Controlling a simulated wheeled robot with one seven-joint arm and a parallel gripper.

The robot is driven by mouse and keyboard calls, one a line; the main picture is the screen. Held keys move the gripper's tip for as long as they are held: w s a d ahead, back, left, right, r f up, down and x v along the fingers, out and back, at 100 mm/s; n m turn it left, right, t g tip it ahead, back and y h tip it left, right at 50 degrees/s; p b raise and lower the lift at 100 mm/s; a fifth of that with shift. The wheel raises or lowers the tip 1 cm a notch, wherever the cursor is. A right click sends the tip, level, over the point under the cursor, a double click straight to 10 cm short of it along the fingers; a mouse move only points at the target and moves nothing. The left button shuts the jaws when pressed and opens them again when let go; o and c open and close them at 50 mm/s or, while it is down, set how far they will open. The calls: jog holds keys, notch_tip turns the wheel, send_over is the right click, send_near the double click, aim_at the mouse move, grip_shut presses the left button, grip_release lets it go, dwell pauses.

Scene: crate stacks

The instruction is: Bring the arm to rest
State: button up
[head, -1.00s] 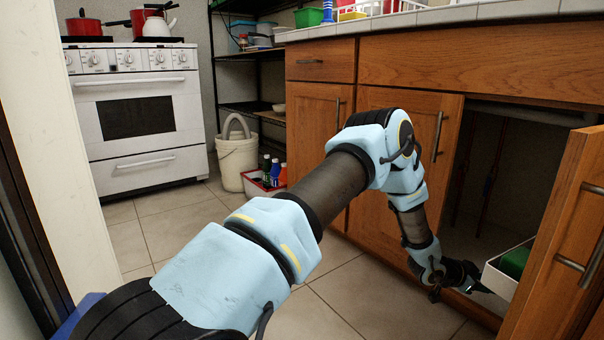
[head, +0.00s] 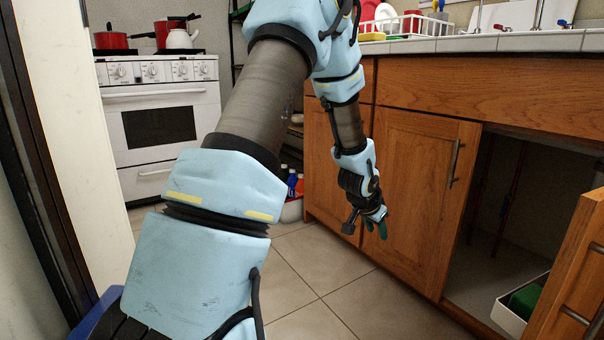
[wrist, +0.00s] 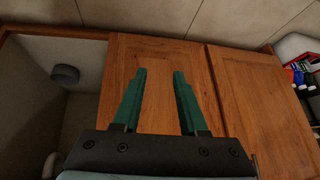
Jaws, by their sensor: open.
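My gripper (head: 376,228) hangs in front of the closed cabinet door in the head view, above the tiled floor. In the wrist view my gripper (wrist: 158,75) shows two green fingers spread apart with nothing between them. My blue and dark arm reaches up and bends down again across the middle of the head view. It hides part of the stove and the shelf behind it.
An open cabinet door (head: 570,270) stands at the right, with a white crate (head: 508,318) in the cabinet. The closed wooden door (head: 420,190) is close to my gripper. A white stove (head: 160,165) stands at the back left. Floor (head: 310,300) below is clear.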

jog(key=s+a+r+n+y+p, duration=0.1)
jog(key=s+a+r, duration=0.15)
jog(key=a, duration=0.25)
jog(key=s+a+r+n+g+y+p, duration=0.1)
jog(key=s+a+r+n, duration=0.15)
jog(key=a, duration=0.35)
jog(key=s+a+r+n+y+p, duration=0.1)
jog(key=a+r, duration=0.3)
jog(key=a, duration=0.1)
jog(key=s+a+r+n+g+y+p, duration=0.1)
jog(key=s+a+r+n+g+p, duration=0.35)
jog(key=s+a, duration=0.75)
notch_tip(320, 180, up, 39)
jog(key=d+t+p, duration=0.1)
jog(key=t+p, duration=0.1)
jog(key=p, duration=3.4)
jog(key=shift+s+d+f, duration=0.15)
jog(key=shift+s+f, duration=0.05)
jog(key=shift+s, duration=0.25)
